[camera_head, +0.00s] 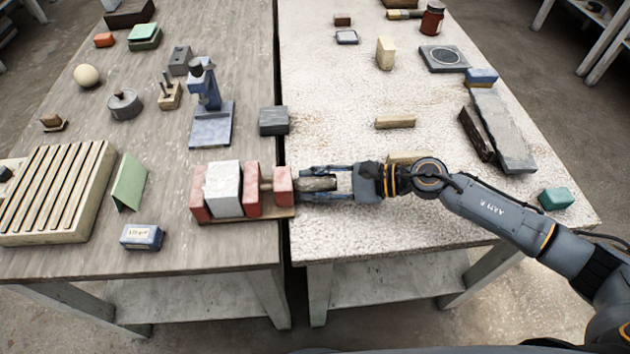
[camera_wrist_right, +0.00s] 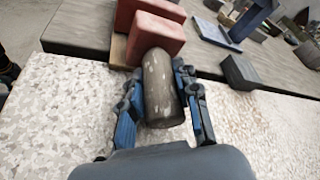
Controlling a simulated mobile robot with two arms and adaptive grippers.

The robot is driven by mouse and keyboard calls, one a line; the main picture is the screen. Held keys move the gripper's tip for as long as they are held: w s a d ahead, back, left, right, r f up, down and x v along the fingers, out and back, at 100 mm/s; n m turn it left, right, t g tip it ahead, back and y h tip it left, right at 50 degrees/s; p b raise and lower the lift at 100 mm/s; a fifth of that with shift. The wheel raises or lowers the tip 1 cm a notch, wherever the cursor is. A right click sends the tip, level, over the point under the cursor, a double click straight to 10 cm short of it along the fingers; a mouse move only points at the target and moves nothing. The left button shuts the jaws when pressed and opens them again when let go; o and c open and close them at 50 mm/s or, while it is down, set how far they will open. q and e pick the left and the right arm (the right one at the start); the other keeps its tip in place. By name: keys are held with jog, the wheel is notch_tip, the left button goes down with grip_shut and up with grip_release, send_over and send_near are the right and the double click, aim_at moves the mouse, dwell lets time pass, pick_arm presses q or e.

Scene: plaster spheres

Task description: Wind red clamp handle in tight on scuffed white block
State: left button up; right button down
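The red clamp (camera_head: 252,190) stands on a wooden base at the right edge of the left table, with several upright red blocks in a row. The scuffed white block (camera_head: 222,188) stands between two red jaws, which appear to touch it or nearly so. The clamp handle (camera_head: 318,184) is a worn grey-brown cylinder extending right from the end red block. It also shows in the right wrist view (camera_wrist_right: 162,90). My right gripper (camera_head: 314,184) has one finger along each side of the handle, with the tips close against it. My left gripper is out of view.
A wooden block (camera_head: 408,157) lies just behind my right wrist. The right table's front (camera_head: 370,232) is clear.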

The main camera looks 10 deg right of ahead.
jog(key=shift+m, duration=0.3)
jog(key=shift+m+g, duration=0.7)
jog(key=shift+m, duration=0.1)
jog(key=shift+m+g+h+b, duration=0.3)
jog(key=shift+m+g+b, duration=0.3)
jog(key=shift+m+g, duration=0.5)
jog(key=shift+m, duration=0.3)
jog(key=c, duration=1.2)
grip_release()
jog(key=shift+d, duration=0.1)
jog(key=v, duration=1.2)
jog(key=shift+s, duration=0.1)
